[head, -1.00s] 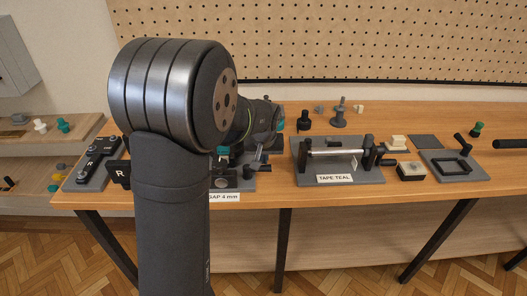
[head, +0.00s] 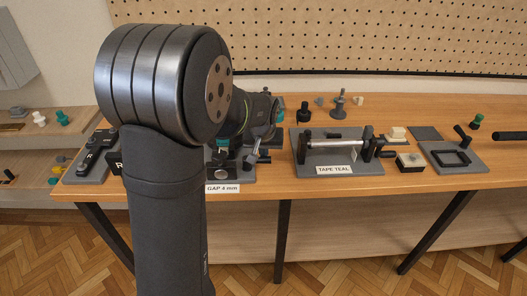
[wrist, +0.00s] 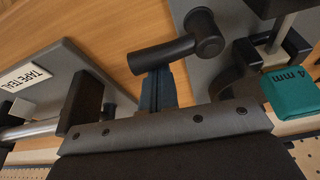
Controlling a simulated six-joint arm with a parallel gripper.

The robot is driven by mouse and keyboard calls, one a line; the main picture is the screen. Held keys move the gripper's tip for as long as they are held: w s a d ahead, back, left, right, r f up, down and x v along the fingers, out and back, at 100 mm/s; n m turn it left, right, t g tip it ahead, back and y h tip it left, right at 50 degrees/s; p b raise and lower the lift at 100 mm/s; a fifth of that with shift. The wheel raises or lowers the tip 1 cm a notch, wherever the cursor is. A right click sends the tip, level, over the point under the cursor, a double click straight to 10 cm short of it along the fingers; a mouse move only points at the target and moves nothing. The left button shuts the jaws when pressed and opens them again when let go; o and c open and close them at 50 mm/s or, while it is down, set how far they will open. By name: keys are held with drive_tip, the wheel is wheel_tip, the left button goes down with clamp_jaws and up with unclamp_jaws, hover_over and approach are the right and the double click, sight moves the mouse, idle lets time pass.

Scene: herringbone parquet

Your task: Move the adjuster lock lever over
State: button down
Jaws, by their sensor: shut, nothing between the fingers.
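The black lock lever (wrist: 162,53) shows in the wrist view as a round bar with a round pivot knob at its right end, above a grey plate. In the head view a lever-like part (head: 251,157) stands on the GAP 4 mm fixture, partly covered by my arm. My gripper (wrist: 157,78) is shut, its narrow dark fingers just below the lever bar in the wrist view. I cannot tell whether they touch it. A teal block marked 4 mm (wrist: 290,94) sits on the fixture to the right.
The TAPE TEAL fixture (head: 361,166) with its silver roller stands to the right on the wooden table (head: 270,190). A plate marked R (head: 93,168) lies to the left. The pegboard (head: 330,40) rises behind.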

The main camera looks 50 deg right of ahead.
drive_tip(key=shift+s+a, duration=0.1)
drive_tip(key=m, duration=0.1)
drive_tip(key=s+a+m+g, duration=0.1)
drive_tip(key=m, duration=0.2)
drive_tip(key=shift+s+a+m+h, duration=0.2)
drive_tip(key=shift+s+m+h, duration=0.1)
drive_tip(key=shift+m, duration=0.1)
drive_tip(key=m, duration=0.1)
drive_tip(key=a+m+g, duration=0.1)
drive_tip(key=m, duration=0.1)
drive_tip(key=shift+s+a+m+g, duration=0.25)
drive_tip(key=shift+s+m+g, duration=0.05)
drive_tip(key=shift+s, duration=0.05)
drive_tip(key=a+m, duration=0.1)
drive_tip(key=m, duration=0.1)
drive_tip(key=a+m+g, duration=0.1)
drive_tip(key=m, duration=0.1)
drive_tip(key=shift+s, duration=0.15)
drive_tip(key=m, duration=0.1)
drive_tip(key=a+m+g, duration=0.1)
drive_tip(key=m, duration=0.1)
drive_tip(key=shift+a, duration=0.25)
drive_tip(key=shift+w+a+m, duration=0.25)
drive_tip(key=shift+a+m, duration=0.05)
drive_tip(key=shift+a+f, duration=0.1)
